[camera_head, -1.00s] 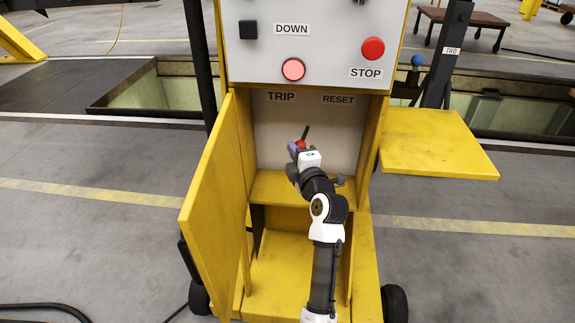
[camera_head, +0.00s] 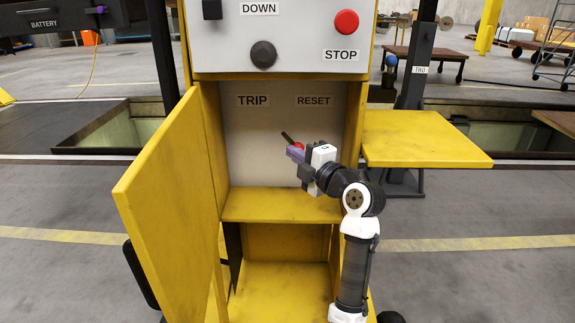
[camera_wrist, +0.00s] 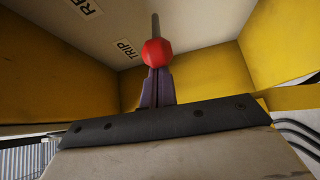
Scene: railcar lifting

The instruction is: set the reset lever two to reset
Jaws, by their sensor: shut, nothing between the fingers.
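The lever is a dark rod (camera_head: 287,137) with a red knob (camera_head: 300,146), inside the open yellow cabinet. Its knob is below the RESET label (camera_head: 314,101), right of the TRIP label (camera_head: 253,101). Nothing is between the fingers. I cannot tell whether they touch the knob. No number shows on the lever.
An open yellow door (camera_head: 165,190) stands at the cabinet's left, and a yellow side shelf (camera_head: 425,138) juts out right. The button panel (camera_head: 300,40) is above. A post labelled TWO (camera_head: 421,69) stands behind right. The lower cabinet opening is empty.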

